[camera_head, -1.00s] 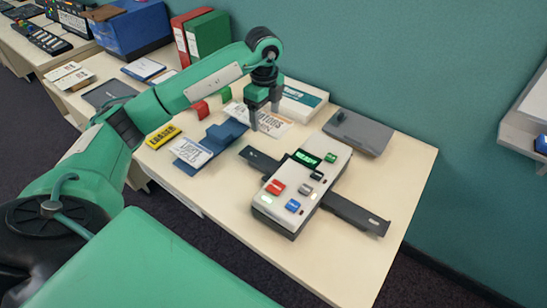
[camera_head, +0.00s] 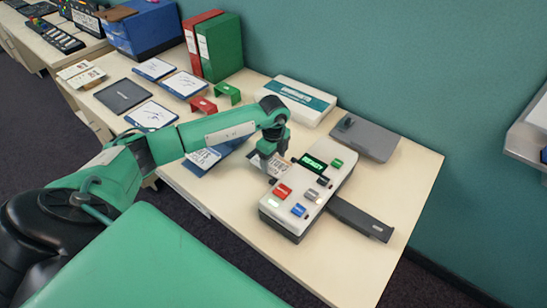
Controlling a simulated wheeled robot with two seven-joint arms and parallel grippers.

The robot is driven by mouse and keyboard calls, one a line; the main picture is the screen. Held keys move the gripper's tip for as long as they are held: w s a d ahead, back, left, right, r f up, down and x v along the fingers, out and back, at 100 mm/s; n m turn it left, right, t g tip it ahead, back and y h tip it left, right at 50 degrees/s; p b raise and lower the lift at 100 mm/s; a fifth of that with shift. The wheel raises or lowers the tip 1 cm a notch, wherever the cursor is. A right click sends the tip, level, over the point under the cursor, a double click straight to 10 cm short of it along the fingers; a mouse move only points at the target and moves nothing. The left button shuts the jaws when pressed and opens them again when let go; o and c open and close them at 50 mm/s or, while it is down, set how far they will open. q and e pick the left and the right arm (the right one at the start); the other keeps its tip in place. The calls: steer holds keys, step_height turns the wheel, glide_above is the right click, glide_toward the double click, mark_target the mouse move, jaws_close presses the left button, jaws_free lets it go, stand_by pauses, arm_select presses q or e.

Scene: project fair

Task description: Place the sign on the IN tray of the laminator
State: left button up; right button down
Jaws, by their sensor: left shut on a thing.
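The laminator (camera_head: 292,218) is a white box with a green display reading READY, standing near the front of the table. The sign (camera_head: 266,167), a white card with dark print, is at its left end, over the place of the dark IN tray, which is mostly hidden. My left gripper (camera_head: 270,154) is shut on the sign from above. I cannot tell if the sign touches the tray. A dark tray (camera_head: 362,219) sticks out from the laminator's right end. My right gripper is not in view.
A blue stand with a printed card (camera_head: 206,159) lies left of the laminator, partly behind my arm. A grey flat device (camera_head: 365,138) and a white and teal box (camera_head: 298,98) are behind it. Red (camera_head: 202,104) and green (camera_head: 229,93) holders stand farther back. The table's front right is clear.

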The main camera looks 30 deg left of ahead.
mark_target(274, 163)
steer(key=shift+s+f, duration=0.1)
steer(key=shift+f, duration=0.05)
arm_select(q)
steer(key=o, duration=0.5)
steer(key=shift+f, duration=0.15)
steer(key=o, duration=0.4)
steer(key=shift+o, duration=0.4)
steer(key=shift+r, duration=0.45)
step_height(274, 163, up, 5)
steer(key=shift+f+b, duration=0.2)
steer(key=shift+b, duration=0.4)
step_height(274, 163, up, 7)
steer(key=shift+b, duration=0.45)
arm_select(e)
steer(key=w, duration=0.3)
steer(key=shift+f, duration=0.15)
